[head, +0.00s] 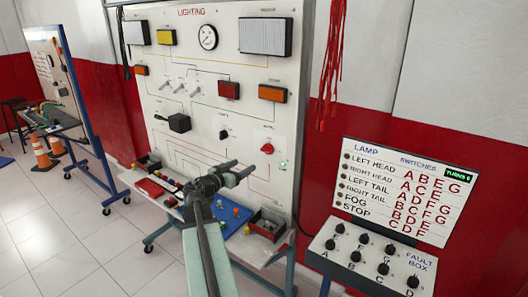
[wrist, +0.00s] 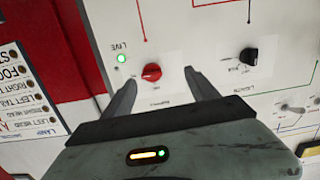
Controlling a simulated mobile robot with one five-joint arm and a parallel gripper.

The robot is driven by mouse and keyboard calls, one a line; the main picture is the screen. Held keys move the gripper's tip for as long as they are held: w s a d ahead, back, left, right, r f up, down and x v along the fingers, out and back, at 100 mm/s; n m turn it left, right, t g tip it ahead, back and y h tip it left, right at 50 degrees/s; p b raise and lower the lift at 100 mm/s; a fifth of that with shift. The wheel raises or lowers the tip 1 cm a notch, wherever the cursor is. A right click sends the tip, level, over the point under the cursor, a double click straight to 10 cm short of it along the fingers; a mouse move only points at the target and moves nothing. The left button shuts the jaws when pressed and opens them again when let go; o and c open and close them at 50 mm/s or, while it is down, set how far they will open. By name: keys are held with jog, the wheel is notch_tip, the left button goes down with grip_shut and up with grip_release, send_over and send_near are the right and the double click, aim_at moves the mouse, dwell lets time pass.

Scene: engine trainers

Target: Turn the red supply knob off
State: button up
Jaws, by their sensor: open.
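The red supply knob (head: 267,148) is on the lower right of the white lighting board (head: 222,80). In the wrist view the red knob (wrist: 152,73) shows between my two fingers, beyond their tips, with bare board around it. A lit green lamp labelled LIVE (wrist: 121,58) is beside it, and the green light also shows in the head view (head: 284,163). My gripper (head: 240,170) is open and empty, in front of the board and below the knob in the head view. The wrist view shows its spread fingers (wrist: 160,82). I see no contact with the knob.
A black knob (wrist: 249,56) sits near the red one on the board. A ledge below holds a blue mat (head: 232,222) and small parts boxes (head: 267,224). A fault box (head: 375,255) with black knobs and a lamp chart (head: 398,190) stand to the right.

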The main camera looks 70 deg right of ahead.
aim_at(265, 150)
jog(key=shift+m+h, duration=0.4)
jog(key=shift+h, duration=0.1)
jog(key=s+d, duration=0.1)
jog(key=d, duration=0.2)
jog(key=s+d+r, duration=0.1)
jog(key=s+d, duration=0.1)
jog(key=d, duration=0.2)
jog(key=s+d+r, duration=0.1)
jog(key=s+d, duration=0.1)
jog(key=d, duration=0.1)
jog(key=shift+s+d+r, duration=0.15)
jog(key=shift+d, duration=0.05)
jog(key=shift+c, duration=0.3)
